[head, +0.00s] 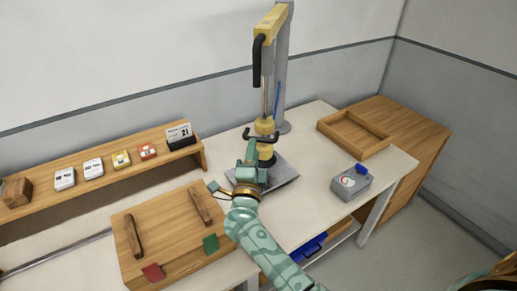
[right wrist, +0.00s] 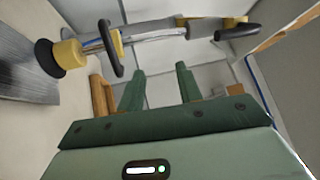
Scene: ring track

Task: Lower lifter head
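The lifter stands at the back of the bench, with a grey column (head: 281,85) and a yellow top arm (head: 271,22). Its lifter head (head: 264,127) is yellow, with a black handlebar (head: 262,137) and a dark round foot below, close above a grey plate (head: 287,172). In the right wrist view the head (right wrist: 68,53) and a black handle (right wrist: 110,48) show at upper left. My right gripper (head: 250,153) is in front of the head and overlaps it in the head view. In the right wrist view its green fingers (right wrist: 160,88) are apart with nothing seen between them. My left gripper is not in view.
A grey box with a dial (head: 351,184) and a wooden tray (head: 353,134) are to the right. A wooden board with two bars (head: 172,226) lies front left. A shelf (head: 112,170) with several small boxes runs behind it. The bench between plate and tray is clear.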

